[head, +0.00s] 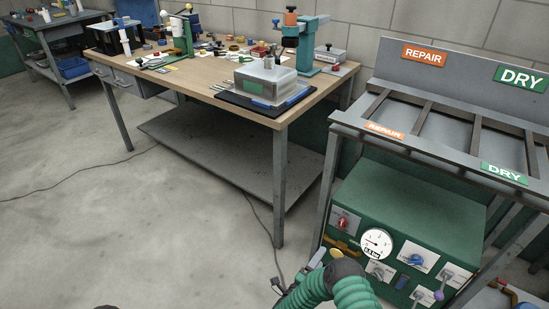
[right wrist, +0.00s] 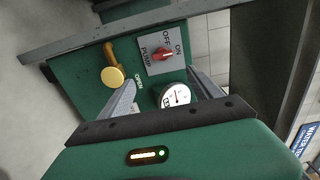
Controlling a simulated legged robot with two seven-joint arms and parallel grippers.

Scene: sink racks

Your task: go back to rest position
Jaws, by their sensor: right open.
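My right gripper (head: 297,275) shows at the bottom of the head view, with my green ribbed arm behind it. It is open, and nothing is seen between its fingers. In the right wrist view, the two grey fingers of my right gripper (right wrist: 163,92) stand apart, pointing towards the green pump box. The red pump switch (right wrist: 163,56), the yellow-knobbed valve (right wrist: 112,76) and the white gauge (right wrist: 175,95) lie beyond them. In the head view, the gripper is in front of the green box (head: 410,215), at its lower left. My left gripper is not in view.
A sloped grey rack (head: 345,118) with REPAIR and DRY signs stands above the box at right. A wooden workbench (head: 200,75) with tools stands at the back. A cable (head: 262,212) lies on the floor.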

